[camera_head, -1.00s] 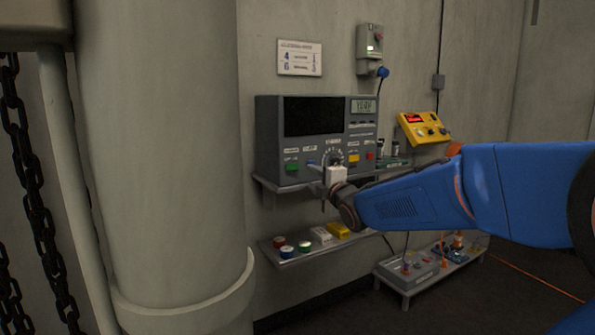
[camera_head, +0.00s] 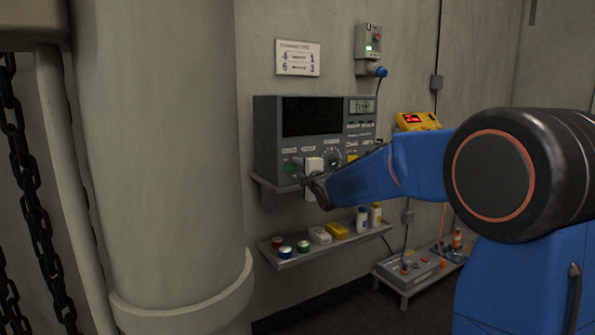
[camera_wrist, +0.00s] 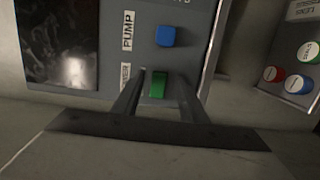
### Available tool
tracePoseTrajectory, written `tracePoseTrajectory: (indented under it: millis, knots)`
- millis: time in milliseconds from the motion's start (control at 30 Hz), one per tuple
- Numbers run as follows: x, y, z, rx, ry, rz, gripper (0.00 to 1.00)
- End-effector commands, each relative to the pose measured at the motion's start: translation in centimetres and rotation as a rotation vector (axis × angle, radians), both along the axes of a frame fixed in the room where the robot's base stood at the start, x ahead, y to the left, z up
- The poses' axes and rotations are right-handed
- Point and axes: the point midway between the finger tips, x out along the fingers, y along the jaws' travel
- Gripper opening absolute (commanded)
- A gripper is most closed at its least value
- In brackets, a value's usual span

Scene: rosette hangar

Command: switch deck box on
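A grey control panel (camera_head: 264,140) with a dark screen stands on a wall shelf. A green button (camera_head: 291,166) is at its lower left. In the wrist view the green button (camera_wrist: 158,86) is below a blue button (camera_wrist: 166,36) labelled PUMP; its own label is partly hidden. My gripper (camera_head: 299,177) is at the panel's lower left front. In the wrist view my gripper (camera_wrist: 163,76) is open, with one finger on each side of the green button; contact cannot be told. I see no readable label "deck box".
A yellow device (camera_head: 418,121) with a red display is to the right, partly behind my arm. A lower shelf (camera_head: 290,262) holds small items. A thick column (camera_head: 165,150) stands at left.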

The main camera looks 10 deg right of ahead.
Motion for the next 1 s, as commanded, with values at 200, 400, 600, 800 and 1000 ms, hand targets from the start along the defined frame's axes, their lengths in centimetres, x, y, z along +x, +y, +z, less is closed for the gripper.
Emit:
tracePoseTrajectory:
  millis: [200,400,600,800,1000]
  knots:
    - [0.04,0.02,0.04,0.000,-0.001,0.000,0.39]
    - [0.03,0.02,0.04,0.000,0.000,0.000,0.00]
    - [0.05,-0.04,0.05,-0.001,-0.001,0.004,0.00]
    - [0.20,-0.26,0.19,-0.002,-0.006,0.044,0.00]
    - [0.31,-0.44,0.27,-0.002,-0.007,0.099,0.00]
